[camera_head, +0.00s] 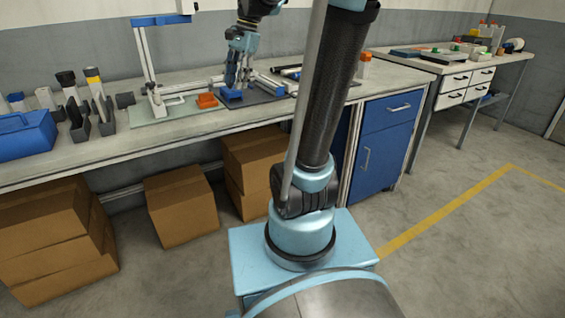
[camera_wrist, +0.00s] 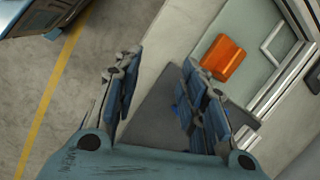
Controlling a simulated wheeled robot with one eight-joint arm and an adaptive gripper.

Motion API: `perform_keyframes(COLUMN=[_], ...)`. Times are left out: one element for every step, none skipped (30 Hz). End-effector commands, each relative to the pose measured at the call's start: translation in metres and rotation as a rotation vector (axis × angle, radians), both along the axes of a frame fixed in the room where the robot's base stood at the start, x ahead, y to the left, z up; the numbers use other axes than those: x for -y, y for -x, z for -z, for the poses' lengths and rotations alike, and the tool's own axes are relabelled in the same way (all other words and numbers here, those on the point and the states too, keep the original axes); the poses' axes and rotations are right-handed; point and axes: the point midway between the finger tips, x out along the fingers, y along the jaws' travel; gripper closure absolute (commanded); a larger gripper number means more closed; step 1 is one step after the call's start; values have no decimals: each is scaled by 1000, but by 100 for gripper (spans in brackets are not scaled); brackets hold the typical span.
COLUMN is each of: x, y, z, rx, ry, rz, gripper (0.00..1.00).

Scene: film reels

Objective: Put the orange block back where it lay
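The orange block (camera_head: 207,100) sits on the pale green mat (camera_head: 170,112) on the workbench. In the wrist view the orange block (camera_wrist: 224,58) lies beyond my right-hand finger, outside the grip. My gripper (camera_head: 236,84) points down over the dark mat, right of the orange block, close to a blue block (camera_head: 230,95). In the wrist view my gripper (camera_wrist: 159,62) has its fingers apart, with no block seen between them. Whether it touches the blue block cannot be told; the right finger hides most of that area.
The dark mat (camera_head: 262,97) lies right of the green mat. A white upright stand (camera_head: 147,60) rises behind the green mat. Bins with tubes and a blue toolbox (camera_head: 25,136) stand at left. Cardboard boxes (camera_head: 180,205) are under the bench. A second table (camera_head: 425,62) stands at right.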

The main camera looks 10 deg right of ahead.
Motion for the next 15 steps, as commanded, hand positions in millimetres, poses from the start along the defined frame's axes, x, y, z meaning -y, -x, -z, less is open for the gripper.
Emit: perform_keyframes(x=[8,12,17,21,26,31,35,38,43,47,51,55,59,63,67], y=[17,26,37,45,53,64,72,80,90,98,106,117,124,131,141], z=[10,15,23,28,34,42,49,55,64,71,78,88,95,103,113], rx=[24,39,59,72,86,103,116,130,146,158,169,183,195,205,217], ry=[14,25,36,46,58,71,82,93,108,118,131,146,158,171,187], rz=[-43,-71,-108,-137,-166,-205,-235,-264,-303,-333,-363,-404,-434,-463,-503], gripper=[62,62,62,62,62,62,62,62,62,62,62,62,62,62,62])
